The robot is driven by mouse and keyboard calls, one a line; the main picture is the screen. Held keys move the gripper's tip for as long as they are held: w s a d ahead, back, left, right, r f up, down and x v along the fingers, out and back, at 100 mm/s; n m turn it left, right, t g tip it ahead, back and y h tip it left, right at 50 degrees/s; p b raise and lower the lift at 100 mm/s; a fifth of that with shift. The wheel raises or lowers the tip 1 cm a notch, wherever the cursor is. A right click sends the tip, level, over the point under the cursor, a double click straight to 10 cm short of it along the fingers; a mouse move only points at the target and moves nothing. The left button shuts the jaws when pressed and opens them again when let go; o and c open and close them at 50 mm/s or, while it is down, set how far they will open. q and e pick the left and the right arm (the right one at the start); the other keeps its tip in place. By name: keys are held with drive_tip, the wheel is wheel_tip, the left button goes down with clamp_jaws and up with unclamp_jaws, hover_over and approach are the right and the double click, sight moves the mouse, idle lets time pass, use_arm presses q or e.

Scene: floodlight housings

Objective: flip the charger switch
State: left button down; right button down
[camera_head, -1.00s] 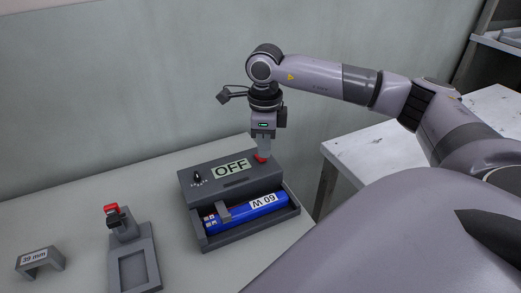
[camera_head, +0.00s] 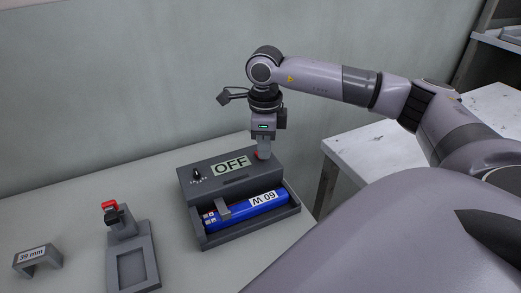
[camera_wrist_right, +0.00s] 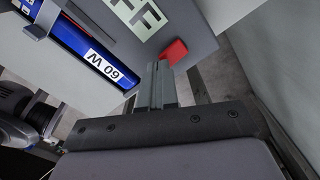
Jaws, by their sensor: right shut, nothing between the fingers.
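The charger (camera_head: 240,182) is a dark grey box on the table with an "OFF" label (camera_head: 231,166) on its upper face. My right gripper (camera_head: 263,152) points down over the switch, shut with nothing between the fingers. In the right wrist view its fingertips (camera_wrist_right: 158,66) are right beside the switch; I cannot tell whether they touch. My left gripper is not in view.
A grey fixture with a red-topped clamp (camera_head: 112,210) stands left of the charger. A grey bracket marked "39 mm" (camera_head: 37,257) lies at the far left. A wall rises behind the table. Another table (camera_head: 385,150) stands to the right across a gap.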

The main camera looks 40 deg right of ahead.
sight(264, 161)
drive_tip(key=shift+f, duration=0.35)
drive_tip(key=shift+r, duration=0.1)
wheel_tip(264, 161, up, 7)
drive_tip(key=p, duration=0.5)
idle(0.4)
